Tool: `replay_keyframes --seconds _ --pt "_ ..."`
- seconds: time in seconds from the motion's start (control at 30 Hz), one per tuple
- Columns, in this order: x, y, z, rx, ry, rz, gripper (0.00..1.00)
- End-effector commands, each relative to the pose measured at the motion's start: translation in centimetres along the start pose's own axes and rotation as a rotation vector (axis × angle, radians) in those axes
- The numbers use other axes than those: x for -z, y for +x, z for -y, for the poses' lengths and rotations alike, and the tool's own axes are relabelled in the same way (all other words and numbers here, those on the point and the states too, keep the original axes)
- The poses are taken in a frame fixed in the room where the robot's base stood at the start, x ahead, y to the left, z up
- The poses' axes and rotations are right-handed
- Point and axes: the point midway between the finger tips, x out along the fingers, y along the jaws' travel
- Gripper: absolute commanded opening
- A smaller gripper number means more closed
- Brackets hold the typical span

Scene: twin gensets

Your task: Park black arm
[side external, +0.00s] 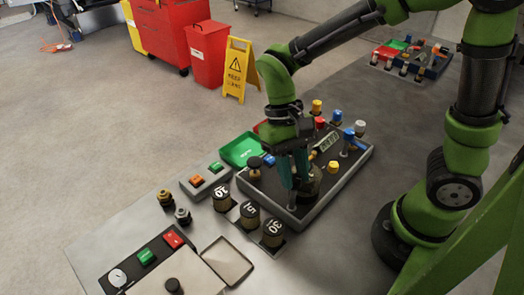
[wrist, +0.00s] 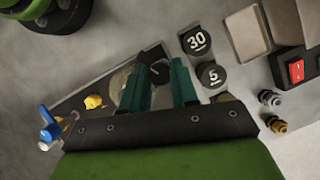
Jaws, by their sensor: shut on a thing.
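My gripper (side external: 296,178) points down over the grey-rimmed panel (side external: 345,171), near its front left part. In the wrist view its two teal fingers (wrist: 160,84) stand either side of a dark piece (wrist: 158,72), which looks like the black arm; they are shut on it. The piece lies over a round beige-grey disc (wrist: 122,82), partly hidden by the left finger. In the side view the disc (side external: 309,184) shows just right of the fingers, and they hide most of the arm.
Several black numbered weights (side external: 249,215) stand just in front of the panel.

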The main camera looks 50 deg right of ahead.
Motion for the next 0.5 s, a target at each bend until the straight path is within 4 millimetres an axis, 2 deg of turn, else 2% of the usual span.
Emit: replay_keyframes --seconds 0.2,0.5 --pt "0.01 -0.09 -0.14 0.075 0.177 -0.002 0.0" --pt "-0.04 -0.05 -0.23 0.148 0.353 -0.002 0.0"
